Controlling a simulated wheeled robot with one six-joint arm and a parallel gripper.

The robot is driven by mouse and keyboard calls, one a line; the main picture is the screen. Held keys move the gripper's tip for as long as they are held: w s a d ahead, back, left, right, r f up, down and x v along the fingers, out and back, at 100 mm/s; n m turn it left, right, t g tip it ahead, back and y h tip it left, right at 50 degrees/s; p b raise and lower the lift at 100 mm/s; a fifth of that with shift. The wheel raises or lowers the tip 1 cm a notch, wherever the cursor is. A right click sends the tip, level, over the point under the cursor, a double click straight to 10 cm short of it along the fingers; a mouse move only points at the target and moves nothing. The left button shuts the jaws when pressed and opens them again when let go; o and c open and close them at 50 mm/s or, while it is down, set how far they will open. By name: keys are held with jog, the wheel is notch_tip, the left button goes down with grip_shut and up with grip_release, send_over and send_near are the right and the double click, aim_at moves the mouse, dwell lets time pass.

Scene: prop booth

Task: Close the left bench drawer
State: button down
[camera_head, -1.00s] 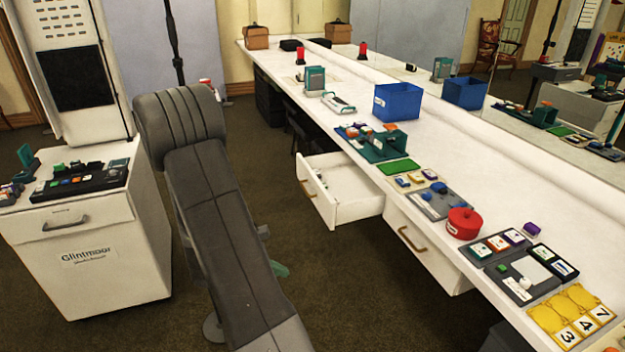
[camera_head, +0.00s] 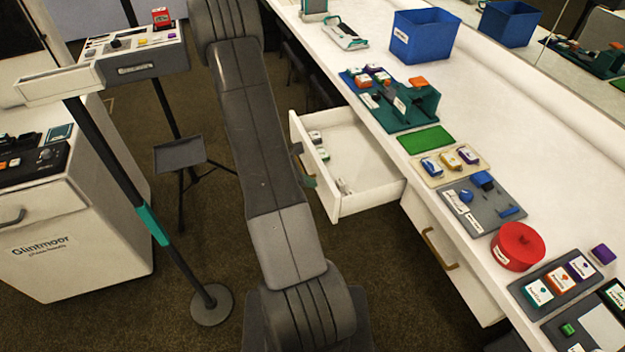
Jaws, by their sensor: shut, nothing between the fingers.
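The left bench drawer (camera_head: 370,200) is pulled out from under the white bench, with its white front (camera_head: 318,168) facing left. Its brown handle (camera_head: 297,150) is partly hidden behind my grey arm. A few small items (camera_head: 318,148) lie inside near the front, and the rest of its floor is bare. A second drawer front with a brown handle (camera_head: 440,250) to its right looks shut. My grey arm stretches up the middle of the picture, left of the open drawer. My gripper does not show. A small teal piece at the arm's edge by the drawer front is unclear.
The white bench (camera_head: 480,95) holds a blue bin (camera_head: 424,35), a teal rack (camera_head: 420,105), a red round tin (camera_head: 518,245) and several small trays. At left are a white cabinet (camera_head: 80,240), a tray on a pole stand (camera_head: 210,305) and a small tripod table (camera_head: 180,152).

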jog(key=shift+w+d, duration=0.1)
jog(key=shift+d, duration=0.45)
jog(key=shift+d, duration=0.1)
jog(key=w+d+b, duration=0.2)
jog(key=d, duration=0.5)
jog(key=w+d+b, duration=0.2)
jog(key=d+b, duration=0.1)
jog(key=d, duration=0.4)
jog(key=w+d+b, duration=0.3)
jog(key=d, duration=0.4)
jog(key=shift+d, duration=0.35)
jog(key=shift+w+d, duration=0.15)
jog(key=shift+d, duration=0.1)
jog(key=shift+w+d+r, duration=0.1)
jog(key=shift+d+r, duration=0.05)
jog(key=shift+r, duration=0.05)
